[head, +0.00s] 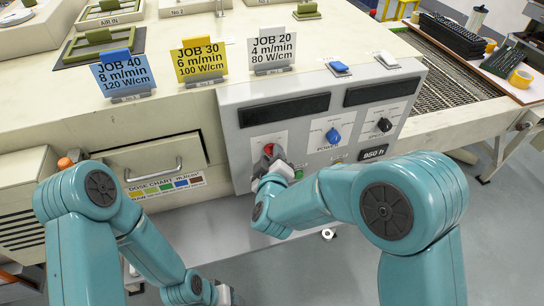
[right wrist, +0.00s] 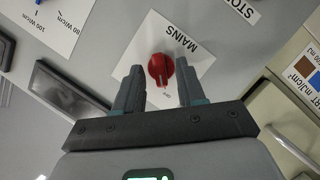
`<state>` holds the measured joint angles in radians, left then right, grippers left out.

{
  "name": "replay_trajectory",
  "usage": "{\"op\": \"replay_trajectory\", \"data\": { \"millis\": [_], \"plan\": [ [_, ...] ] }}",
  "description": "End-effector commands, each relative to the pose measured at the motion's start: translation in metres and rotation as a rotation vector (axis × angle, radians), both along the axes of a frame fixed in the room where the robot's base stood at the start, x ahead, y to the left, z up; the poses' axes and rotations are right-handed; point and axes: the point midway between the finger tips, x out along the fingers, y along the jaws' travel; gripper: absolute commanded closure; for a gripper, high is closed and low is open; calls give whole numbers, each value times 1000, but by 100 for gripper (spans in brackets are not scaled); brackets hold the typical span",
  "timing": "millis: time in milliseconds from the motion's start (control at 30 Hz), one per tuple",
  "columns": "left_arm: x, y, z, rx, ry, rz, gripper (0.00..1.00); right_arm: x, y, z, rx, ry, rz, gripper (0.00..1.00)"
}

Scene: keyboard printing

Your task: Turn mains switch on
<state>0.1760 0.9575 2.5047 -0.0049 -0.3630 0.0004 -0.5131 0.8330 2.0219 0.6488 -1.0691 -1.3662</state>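The mains switch is a red rotary knob (right wrist: 161,70) on a white plate (right wrist: 188,62) marked MAINS, seen in the right wrist view. In the head view the red knob (head: 268,149) shows on the grey control panel (head: 233,128), partly covered by my right gripper (head: 272,163). In the right wrist view my right gripper (right wrist: 159,76) is open, one finger on each side of the knob, with gaps visible between fingers and knob. My left gripper (head: 224,294) is low at the bottom edge of the head view, mostly hidden by its arm; its opening cannot be made out.
A blue POWER knob (head: 333,136) and a black SPEED knob (head: 384,125) sit right of the mains switch. A green button (head: 298,174) is just below. Left is a drawer handle (head: 153,170). Job cards (head: 198,62) stand on top of the machine.

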Motion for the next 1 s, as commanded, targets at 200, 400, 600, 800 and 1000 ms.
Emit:
{"op": "replay_trajectory", "data": {
  "millis": [200, 400, 600, 800, 1000],
  "plan": [
    [0, 0, 0, 0, 0, 0, 42, 0, 0, 0, 0, 0, 0, 100],
    [0, 0, 0, 0, 0, 0, 42, 0, 0, 0, 3, 2, 0, 100],
    [0, 0, -4, 0, 0, 0, 42, 0, -1, -1, 46, 15, 0, 100],
    [0, 0, -13, 0, 0, 0, 42, 0, -2, -1, 162, 52, -1, 100],
    [0, 0, -28, 0, 0, 0, 42, 1, -4, -1, 334, 106, -1, 100]
  ]
}}
